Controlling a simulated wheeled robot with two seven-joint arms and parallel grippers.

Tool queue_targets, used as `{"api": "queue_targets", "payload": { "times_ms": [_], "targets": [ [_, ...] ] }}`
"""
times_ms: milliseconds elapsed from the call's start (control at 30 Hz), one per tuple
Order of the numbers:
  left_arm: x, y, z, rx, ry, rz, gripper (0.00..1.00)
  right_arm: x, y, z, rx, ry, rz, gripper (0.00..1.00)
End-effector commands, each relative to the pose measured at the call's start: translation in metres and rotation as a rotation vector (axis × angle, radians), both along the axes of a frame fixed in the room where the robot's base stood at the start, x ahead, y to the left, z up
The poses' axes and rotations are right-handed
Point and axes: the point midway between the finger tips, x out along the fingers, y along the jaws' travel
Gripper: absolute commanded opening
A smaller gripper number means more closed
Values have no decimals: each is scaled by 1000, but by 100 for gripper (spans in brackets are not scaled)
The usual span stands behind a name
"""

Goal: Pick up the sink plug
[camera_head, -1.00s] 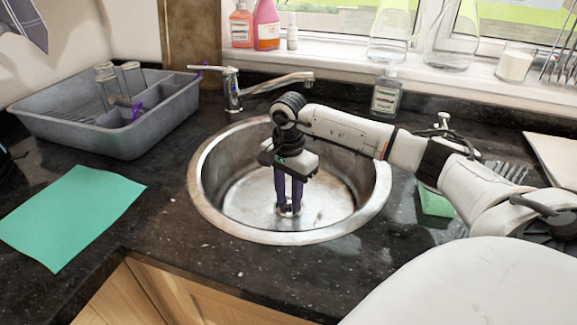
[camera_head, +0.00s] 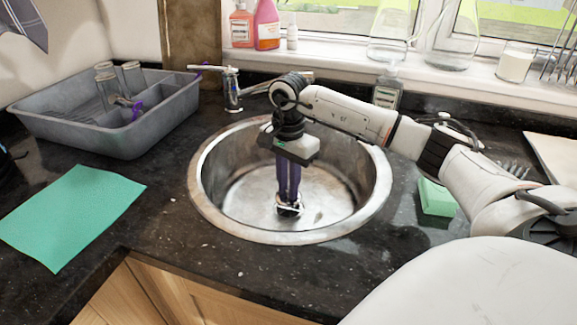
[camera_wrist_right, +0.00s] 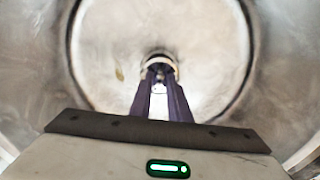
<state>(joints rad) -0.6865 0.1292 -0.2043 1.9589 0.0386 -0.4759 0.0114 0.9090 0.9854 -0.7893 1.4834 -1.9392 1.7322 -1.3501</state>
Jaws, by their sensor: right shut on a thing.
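The sink plug (camera_head: 289,212) is a small dark piece with a pale metallic rim, low in the round steel sink (camera_head: 235,213). My right gripper (camera_head: 289,201) points straight down into the sink, its purple fingers shut on the plug. In the right wrist view the plug's pale rim (camera_wrist_right: 158,58) shows around the ends of the fingers (camera_wrist_right: 159,78). The fingertips hide part of the plug, and I cannot tell whether it is clear of the sink floor. My left gripper is not in view.
The chrome tap (camera_head: 232,90) stands behind the sink, with a soap bottle (camera_head: 387,92) at its back right. A grey dish rack (camera_head: 110,136) and a green cloth (camera_head: 72,215) lie to the left. A green sponge (camera_head: 437,198) lies to the right, under my right arm.

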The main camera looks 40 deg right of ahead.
Motion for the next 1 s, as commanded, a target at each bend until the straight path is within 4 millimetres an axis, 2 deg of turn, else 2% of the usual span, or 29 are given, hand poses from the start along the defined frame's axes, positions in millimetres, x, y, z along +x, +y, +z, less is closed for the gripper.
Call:
{"api": "queue_targets", "payload": {
  "times_ms": [33,200,567,1000],
  "targets": [
    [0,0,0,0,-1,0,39,1,0,12,0,-5,0,0],
    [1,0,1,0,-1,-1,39,1,0,42,0,-3,1,0],
    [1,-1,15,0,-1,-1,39,0,0,72,0,1,0,0],
    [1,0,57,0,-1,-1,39,0,0,114,0,1,0,0]
  ]
}}
